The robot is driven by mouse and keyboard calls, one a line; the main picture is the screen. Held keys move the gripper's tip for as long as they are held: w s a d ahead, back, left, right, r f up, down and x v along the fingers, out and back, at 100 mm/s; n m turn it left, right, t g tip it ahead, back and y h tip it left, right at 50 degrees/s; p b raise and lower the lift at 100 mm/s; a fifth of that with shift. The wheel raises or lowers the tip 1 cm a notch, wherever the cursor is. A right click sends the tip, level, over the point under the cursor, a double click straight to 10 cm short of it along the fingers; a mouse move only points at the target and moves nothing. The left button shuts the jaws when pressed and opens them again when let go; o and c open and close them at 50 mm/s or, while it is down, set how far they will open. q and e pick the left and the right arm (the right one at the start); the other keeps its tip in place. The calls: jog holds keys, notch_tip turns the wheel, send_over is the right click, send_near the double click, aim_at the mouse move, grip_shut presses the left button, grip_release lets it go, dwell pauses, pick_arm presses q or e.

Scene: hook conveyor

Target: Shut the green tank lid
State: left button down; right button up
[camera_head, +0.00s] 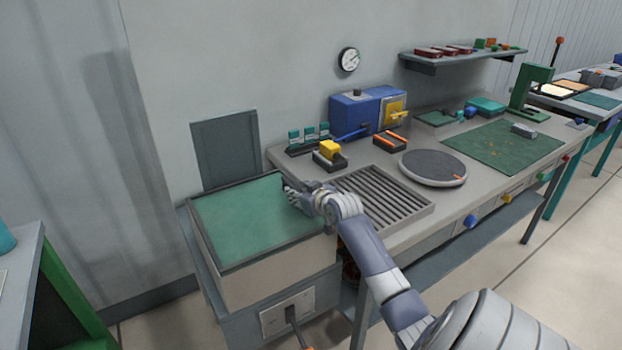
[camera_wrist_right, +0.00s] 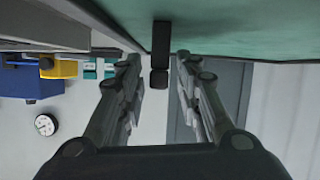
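The tank (camera_head: 262,277) stands at the left end of the bench, with a flat green surface (camera_head: 245,220) inside its dark rim. A dark grey panel (camera_head: 225,148) stands upright behind its back edge; it looks like the raised lid. The panel also shows in the right wrist view (camera_wrist_right: 182,115). My right gripper (camera_head: 287,190) is at the tank's right back corner, in front and to the right of the panel. In the wrist view its fingers (camera_wrist_right: 156,75) are apart. A black bar (camera_wrist_right: 160,50) shows between them; I cannot tell whether they touch it. My left gripper is out of view.
A slatted grey tray (camera_head: 385,198), a yellow-topped block (camera_head: 329,155) and a round grey turntable (camera_head: 432,167) stand on the bench right of the tank. A blue box (camera_head: 355,112) is at the back. A green-sided table (camera_head: 70,290) is at far left.

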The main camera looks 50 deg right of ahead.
jog(key=v, duration=0.8)
jog(key=shift+s+r, duration=0.15)
jog(key=shift+s, duration=0.15)
